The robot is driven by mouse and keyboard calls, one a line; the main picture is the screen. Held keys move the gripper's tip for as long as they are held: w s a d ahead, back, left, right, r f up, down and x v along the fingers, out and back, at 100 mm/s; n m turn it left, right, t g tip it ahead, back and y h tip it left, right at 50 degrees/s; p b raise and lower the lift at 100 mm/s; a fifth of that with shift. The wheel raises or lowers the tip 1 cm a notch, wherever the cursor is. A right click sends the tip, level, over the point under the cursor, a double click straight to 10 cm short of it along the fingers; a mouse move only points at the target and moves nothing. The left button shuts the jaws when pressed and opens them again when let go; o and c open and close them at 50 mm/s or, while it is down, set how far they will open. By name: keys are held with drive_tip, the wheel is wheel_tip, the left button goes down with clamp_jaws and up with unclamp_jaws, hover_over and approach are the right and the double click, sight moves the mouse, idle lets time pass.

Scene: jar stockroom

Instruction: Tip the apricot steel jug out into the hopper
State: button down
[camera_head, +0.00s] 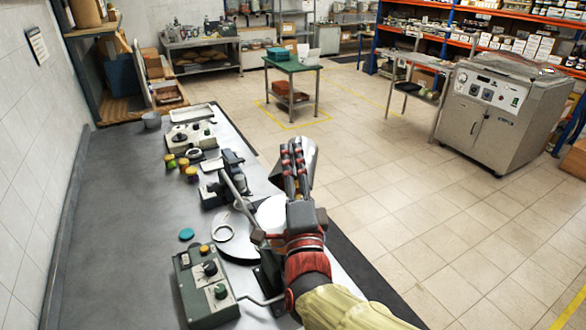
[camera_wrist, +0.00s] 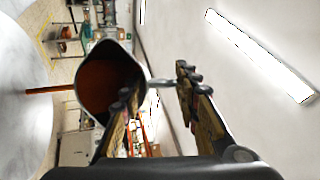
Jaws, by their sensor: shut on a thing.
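My gripper (camera_head: 295,168) is raised over the right edge of the bench, shut on the steel jug (camera_head: 309,152), which is partly hidden behind the fingers. In the wrist view, the jug (camera_wrist: 83,88) turns its open mouth towards the camera and its inside looks orange-brown. Its thin handle runs between the fingers of my gripper (camera_wrist: 157,98). A pale round surface (camera_head: 272,212) lies below my gripper among the bench equipment; a large pale disc (camera_wrist: 22,110) fills the left of the wrist view. I cannot tell for certain that this is the hopper.
A control box (camera_head: 206,287) with knobs stands at the bench's near end. Small coloured jars (camera_head: 183,165) and a scale-like device (camera_head: 190,136) stand further back. The bench's left side is clear. A green table (camera_head: 291,66) and a steel machine (camera_head: 500,110) stand on the floor beyond.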

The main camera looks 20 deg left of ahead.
drive_tip(key=shift+s+d+f+n+t+y+b, duration=0.15)
drive_tip(key=shift+s+n+t+y+b, duration=0.65)
drive_tip(key=shift+b, duration=3.6)
drive_tip(key=shift+s, duration=0.1)
